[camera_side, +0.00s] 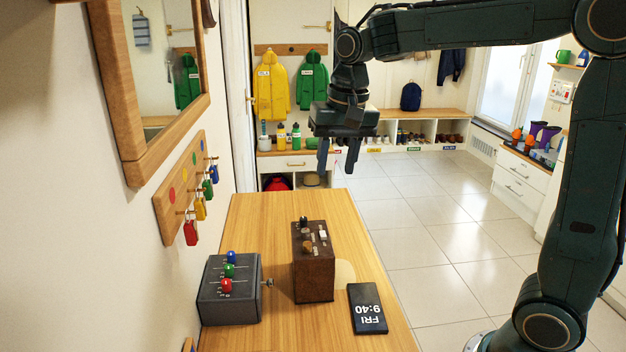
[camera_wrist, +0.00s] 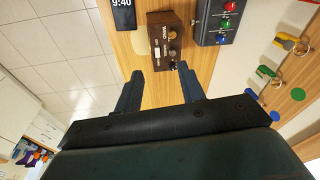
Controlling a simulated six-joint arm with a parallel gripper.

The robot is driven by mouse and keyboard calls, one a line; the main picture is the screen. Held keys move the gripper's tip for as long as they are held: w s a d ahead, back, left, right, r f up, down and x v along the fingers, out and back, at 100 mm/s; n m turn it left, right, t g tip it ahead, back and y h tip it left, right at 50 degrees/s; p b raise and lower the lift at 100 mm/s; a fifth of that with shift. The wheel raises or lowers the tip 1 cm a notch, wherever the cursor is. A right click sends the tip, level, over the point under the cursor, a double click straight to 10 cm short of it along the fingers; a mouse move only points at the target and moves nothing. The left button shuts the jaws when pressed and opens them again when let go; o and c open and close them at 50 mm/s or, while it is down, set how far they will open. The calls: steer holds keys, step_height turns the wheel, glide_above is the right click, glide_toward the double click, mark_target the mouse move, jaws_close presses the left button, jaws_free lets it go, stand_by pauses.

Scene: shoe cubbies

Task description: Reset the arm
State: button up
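My gripper (camera_side: 338,158) hangs at the end of my raised arm, fingers pointing down, above the far right end of the wooden table. It is open, with a clear gap between its two fingers and nothing held. The gap also shows in the wrist view (camera_wrist: 161,88). A brown box with knobs and a white switch (camera_side: 313,268) stands upright on the table (camera_side: 250,212). In the wrist view the brown box (camera_wrist: 158,40) lies beyond the fingertips, apart from them.
A grey box with blue, green and red sliders (camera_side: 230,300) stands at the left of the table. A black clock display (camera_side: 367,308) lies at the right front. Keys hang from a wall rack (camera_side: 181,190). The far table end is clear.

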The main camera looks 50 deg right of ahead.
steer(key=s+a+f+n+t, duration=0.1)
steer(key=s+n+t, duration=0.1)
steer(key=s, duration=0.8)
steer(key=s+a+f+n+t, duration=0.1)
steer(key=s+n, duration=0.4)
steer(key=s, duration=0.5)
steer(key=shift+s+f+t, duration=0.15)
steer(key=shift+f+t, duration=0.25)
steer(key=shift+f, duration=0.35)
